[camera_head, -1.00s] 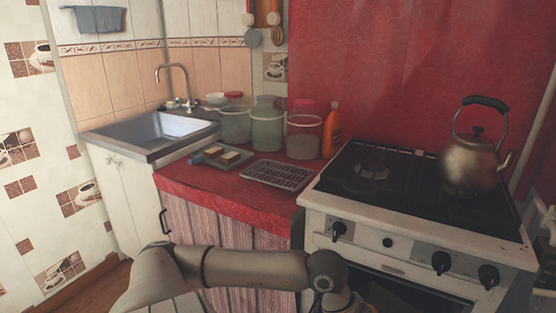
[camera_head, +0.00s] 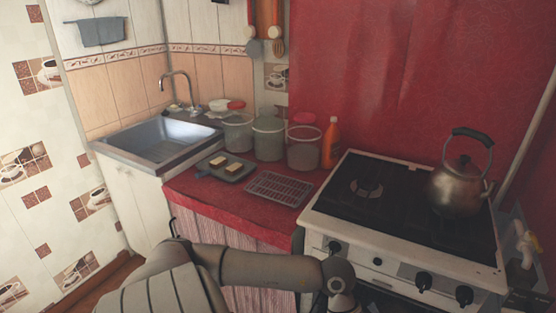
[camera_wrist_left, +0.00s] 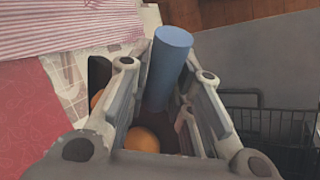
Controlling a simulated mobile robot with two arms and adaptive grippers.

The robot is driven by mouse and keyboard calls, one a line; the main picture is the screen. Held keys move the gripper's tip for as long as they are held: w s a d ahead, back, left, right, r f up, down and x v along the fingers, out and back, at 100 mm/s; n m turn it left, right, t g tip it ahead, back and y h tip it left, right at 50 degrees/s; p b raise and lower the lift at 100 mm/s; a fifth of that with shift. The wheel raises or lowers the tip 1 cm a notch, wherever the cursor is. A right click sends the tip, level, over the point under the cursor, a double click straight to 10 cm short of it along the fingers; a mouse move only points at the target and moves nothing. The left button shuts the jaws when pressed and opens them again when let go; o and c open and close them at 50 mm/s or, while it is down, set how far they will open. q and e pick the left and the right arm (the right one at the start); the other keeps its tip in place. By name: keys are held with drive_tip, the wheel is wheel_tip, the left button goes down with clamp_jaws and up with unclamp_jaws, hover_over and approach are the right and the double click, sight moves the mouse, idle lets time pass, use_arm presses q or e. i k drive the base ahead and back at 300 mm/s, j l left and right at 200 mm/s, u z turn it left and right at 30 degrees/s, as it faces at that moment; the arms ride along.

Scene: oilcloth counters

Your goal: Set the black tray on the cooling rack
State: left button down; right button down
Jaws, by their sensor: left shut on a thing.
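The cooling rack (camera_head: 278,188) lies flat on the red counter, left of the stove, with nothing on it. A dark grey tray (camera_head: 240,176) with a short handle lies to its left and carries two small yellowish blocks. I cannot tell if it is the black tray; no other tray shows clearly. In the left wrist view my left gripper (camera_wrist_left: 167,85) is shut on a blue cylinder (camera_wrist_left: 170,60). What that cylinder belongs to is hidden. In the head view the left gripper is out of sight below the picture. My right gripper is not in view.
Lidded jars (camera_head: 268,138) and an orange bottle (camera_head: 331,143) stand behind the rack. A metal kettle (camera_head: 457,188) stands on the stove (camera_head: 345,213). The sink (camera_head: 160,138) is at the left. Orange round shapes (camera_wrist_left: 142,139) show behind the fingers.

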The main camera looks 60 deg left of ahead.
sight(279, 186)
drive_tip(key=k+j, duration=0.1)
drive_tip(key=j, duration=0.25)
drive_tip(key=k+j, duration=0.15)
drive_tip(key=j, duration=0.2)
drive_tip(key=k+j, duration=0.1)
drive_tip(key=j, duration=0.2)
drive_tip(key=k+j, duration=0.1)
drive_tip(key=j, duration=0.25)
